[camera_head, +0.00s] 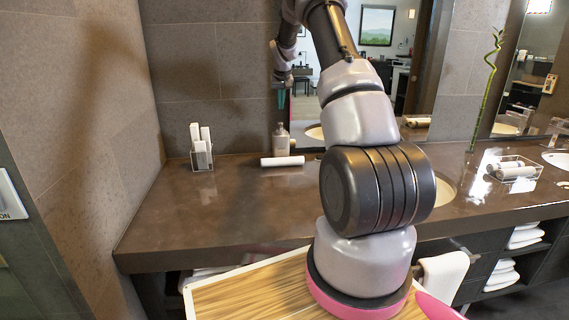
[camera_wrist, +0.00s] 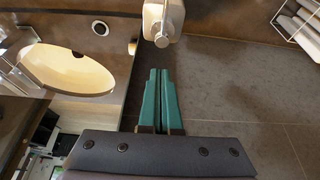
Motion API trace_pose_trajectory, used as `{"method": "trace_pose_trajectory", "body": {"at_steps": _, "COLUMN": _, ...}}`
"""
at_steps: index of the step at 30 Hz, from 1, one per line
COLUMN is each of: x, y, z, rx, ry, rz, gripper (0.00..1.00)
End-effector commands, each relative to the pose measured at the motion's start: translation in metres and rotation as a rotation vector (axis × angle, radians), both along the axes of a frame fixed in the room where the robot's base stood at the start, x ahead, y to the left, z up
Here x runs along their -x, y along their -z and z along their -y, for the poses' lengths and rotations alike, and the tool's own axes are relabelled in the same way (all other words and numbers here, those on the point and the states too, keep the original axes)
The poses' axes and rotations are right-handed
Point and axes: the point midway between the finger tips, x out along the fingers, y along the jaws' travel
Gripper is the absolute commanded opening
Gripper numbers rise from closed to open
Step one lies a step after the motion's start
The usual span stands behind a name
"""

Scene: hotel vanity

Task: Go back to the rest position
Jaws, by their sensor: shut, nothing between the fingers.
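My gripper (camera_head: 281,98) is raised above the back of the counter, in front of the tiled wall and beside the mirror. In the wrist view its two teal fingers (camera_wrist: 159,74) lie side by side, shut, with nothing between them. In the head view my arm rises through the middle of the picture and bends over to the left at the top. It hides part of the counter and the mirror.
A bottle (camera_head: 282,140) stands below my gripper; its pump top shows in the wrist view (camera_wrist: 163,22). A white roll (camera_head: 282,161) lies in front of it. The brown counter (camera_head: 225,215) is clear in front.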

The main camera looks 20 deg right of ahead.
Motion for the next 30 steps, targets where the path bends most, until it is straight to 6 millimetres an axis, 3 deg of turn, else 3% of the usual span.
{"method": "trace_pose_trajectory", "body": {"at_steps": 6, "x": 0.0, "y": -0.017, "z": 0.0, "rx": 0.0, "ry": 0.0, "rz": -0.001, "gripper": 0.0}}
{"method": "trace_pose_trajectory", "body": {"at_steps": 23, "x": 0.002, "y": -0.024, "z": -0.002, "rx": -0.002, "ry": 0.0, "rz": 0.003, "gripper": 0.0}}
{"method": "trace_pose_trajectory", "body": {"at_steps": 26, "x": 0.014, "y": -0.046, "z": -0.013, "rx": -0.012, "ry": 0.003, "rz": 0.016, "gripper": 0.0}}
{"method": "trace_pose_trajectory", "body": {"at_steps": 30, "x": 0.052, "y": -0.099, "z": -0.043, "rx": -0.043, "ry": 0.006, "rz": 0.048, "gripper": 0.0}}
